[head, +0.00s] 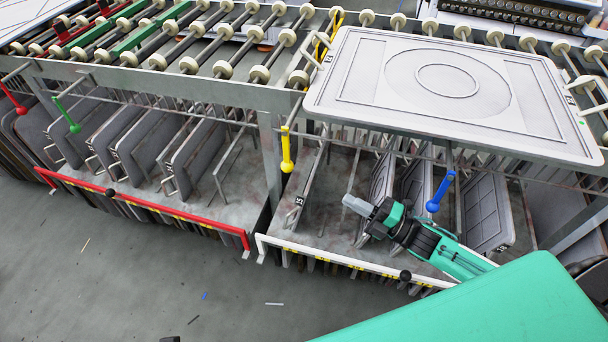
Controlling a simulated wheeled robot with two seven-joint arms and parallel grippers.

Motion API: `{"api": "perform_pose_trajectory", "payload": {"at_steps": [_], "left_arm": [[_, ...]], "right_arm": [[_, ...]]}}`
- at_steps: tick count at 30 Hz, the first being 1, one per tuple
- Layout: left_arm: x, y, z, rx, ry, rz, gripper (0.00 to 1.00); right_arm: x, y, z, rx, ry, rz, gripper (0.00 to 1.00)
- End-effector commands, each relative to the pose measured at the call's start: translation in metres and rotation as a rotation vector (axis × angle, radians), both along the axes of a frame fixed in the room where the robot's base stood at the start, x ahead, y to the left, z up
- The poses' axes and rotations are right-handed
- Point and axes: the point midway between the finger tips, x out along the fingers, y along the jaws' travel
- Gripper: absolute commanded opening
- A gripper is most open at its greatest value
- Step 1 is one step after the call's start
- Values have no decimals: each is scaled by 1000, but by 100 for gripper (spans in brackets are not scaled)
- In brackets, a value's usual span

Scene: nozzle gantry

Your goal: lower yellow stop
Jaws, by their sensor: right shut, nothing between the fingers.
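The yellow lever (287,152) hangs from the front rail near the middle, its knob pointing down. A yellow bracket (325,38), seemingly the yellow stop, stands up among the rollers above it, beside the left handle of a big grey plate (455,88). My right gripper (354,204) is shut and empty. It is in front of the lower rack, below and to the right of the yellow lever and apart from it. The blue lever (440,192) is just right of my right wrist. My left gripper is not in view.
A red lever (13,99) and a green lever (67,115) hang at the left. Grey plates (197,157) stand in the lower rack. A red bar (150,208) and a white bar (345,260) edge it. The front floor at the left is mostly clear.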

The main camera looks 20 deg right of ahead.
Motion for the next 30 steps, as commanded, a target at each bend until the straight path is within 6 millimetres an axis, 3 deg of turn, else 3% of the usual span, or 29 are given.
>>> {"api": "perform_pose_trajectory", "payload": {"at_steps": [5,22,30], "left_arm": [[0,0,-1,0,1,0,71],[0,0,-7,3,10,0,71],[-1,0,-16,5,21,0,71]], "right_arm": [[10,10,4,2,-2,0,0],[77,75,23,2,-2,0,0],[95,94,27,1,0,0,0]]}}
